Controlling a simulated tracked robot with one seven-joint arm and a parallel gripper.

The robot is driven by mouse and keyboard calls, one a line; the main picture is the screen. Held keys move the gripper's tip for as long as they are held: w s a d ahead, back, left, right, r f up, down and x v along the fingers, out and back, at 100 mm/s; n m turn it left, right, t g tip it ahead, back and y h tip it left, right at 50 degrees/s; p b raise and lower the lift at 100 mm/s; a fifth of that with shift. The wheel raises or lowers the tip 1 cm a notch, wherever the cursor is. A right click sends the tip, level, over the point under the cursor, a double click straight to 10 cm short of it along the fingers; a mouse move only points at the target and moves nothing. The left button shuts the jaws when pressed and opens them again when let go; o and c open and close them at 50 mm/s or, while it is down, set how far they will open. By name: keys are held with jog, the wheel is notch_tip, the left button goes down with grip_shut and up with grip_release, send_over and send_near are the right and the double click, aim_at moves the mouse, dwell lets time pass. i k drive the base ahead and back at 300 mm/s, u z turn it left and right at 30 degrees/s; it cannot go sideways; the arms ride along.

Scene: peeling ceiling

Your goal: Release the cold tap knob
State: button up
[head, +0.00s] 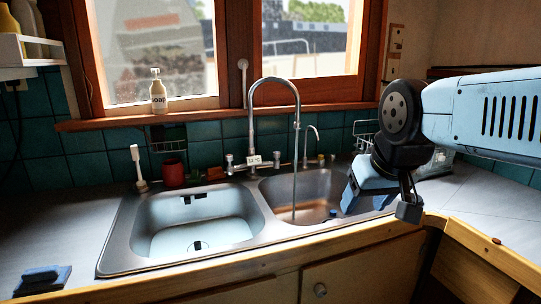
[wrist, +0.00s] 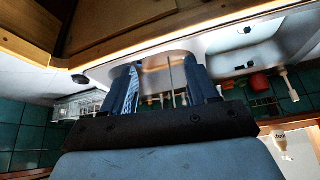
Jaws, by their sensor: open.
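The chrome gooseneck tap (head: 273,82) stands behind the double sink. A thin vertical line, apparently running water (head: 294,180), drops from its spout into the right basin (head: 312,185). Small tap knobs flank its base, one at the left (head: 229,161) and one at the right (head: 277,158); I cannot tell which is the cold one. My gripper (head: 350,196) is over the right basin's right side, apart from both knobs. In the wrist view, my gripper (wrist: 165,65) has its two blue fingers spread, with nothing held between them.
The left basin (head: 195,222) is empty apart from its drain. A soap bottle (head: 158,92) stands on the window sill. A red cup (head: 173,173) and a white brush (head: 138,166) stand behind the left basin. A wire rack (head: 366,132) is at the back right. The front counter edge is wooden.

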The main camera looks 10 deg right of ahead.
aim_at(276, 154)
jog(key=u, duration=0.7)
jog(key=i, duration=0.1)
jog(key=z, duration=2.65)
jog(key=k, duration=1.4)
jog(key=u, duration=0.65)
jog(key=i, duration=1)
jog(key=u, duration=0.05)
